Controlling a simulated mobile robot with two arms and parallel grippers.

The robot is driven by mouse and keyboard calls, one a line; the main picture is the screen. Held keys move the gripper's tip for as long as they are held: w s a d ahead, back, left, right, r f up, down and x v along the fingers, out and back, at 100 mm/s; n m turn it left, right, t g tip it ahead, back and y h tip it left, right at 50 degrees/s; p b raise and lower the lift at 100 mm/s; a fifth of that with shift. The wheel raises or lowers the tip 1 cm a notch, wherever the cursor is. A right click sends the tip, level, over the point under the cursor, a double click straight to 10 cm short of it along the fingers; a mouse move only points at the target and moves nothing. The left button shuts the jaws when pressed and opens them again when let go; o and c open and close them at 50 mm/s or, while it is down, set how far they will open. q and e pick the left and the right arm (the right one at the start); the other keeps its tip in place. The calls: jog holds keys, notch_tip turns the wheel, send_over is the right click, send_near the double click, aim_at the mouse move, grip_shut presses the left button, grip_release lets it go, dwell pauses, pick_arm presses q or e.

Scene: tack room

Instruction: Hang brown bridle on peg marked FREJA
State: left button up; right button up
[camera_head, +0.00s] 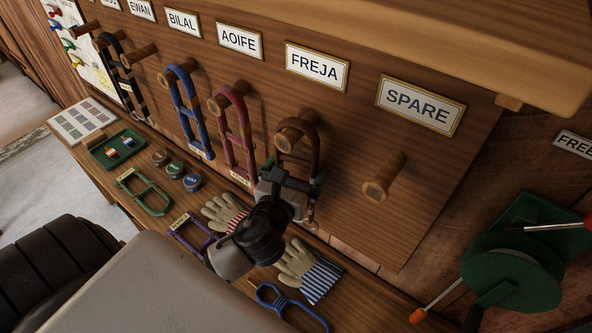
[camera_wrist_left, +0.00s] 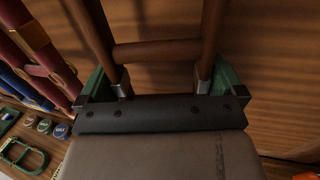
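The brown bridle (camera_head: 313,140) is at the peg (camera_head: 287,140) under the FREJA label (camera_head: 317,67) in the head view. Its top loop appears to pass over the peg, with the peg's end showing inside the loop. My left gripper (camera_head: 292,180) is at the bridle's lower part, just below the peg. In the left wrist view, the green-padded fingers of the gripper (camera_wrist_left: 163,82) press the outer sides of the two brown straps (camera_wrist_left: 209,35), below the crossbar. The bridle's lower end is mostly hidden by the gripper. My right gripper is out of view.
A red bridle (camera_head: 236,130) and a blue bridle (camera_head: 184,110) hang on pegs to the left. The SPARE peg (camera_head: 384,177) is empty. Gloves (camera_head: 295,264), a purple halter (camera_head: 192,236) and tins (camera_head: 175,170) lie on the bench. A green reel (camera_head: 512,272) is at right.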

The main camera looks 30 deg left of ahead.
pick_arm(q)
jog(key=shift+s+f, duration=0.1)
jog(key=shift+f, duration=0.05)
jog(key=s+d+b, duration=0.2)
jog(key=s, duration=0.8)
jog(key=shift+s, duration=0.3)
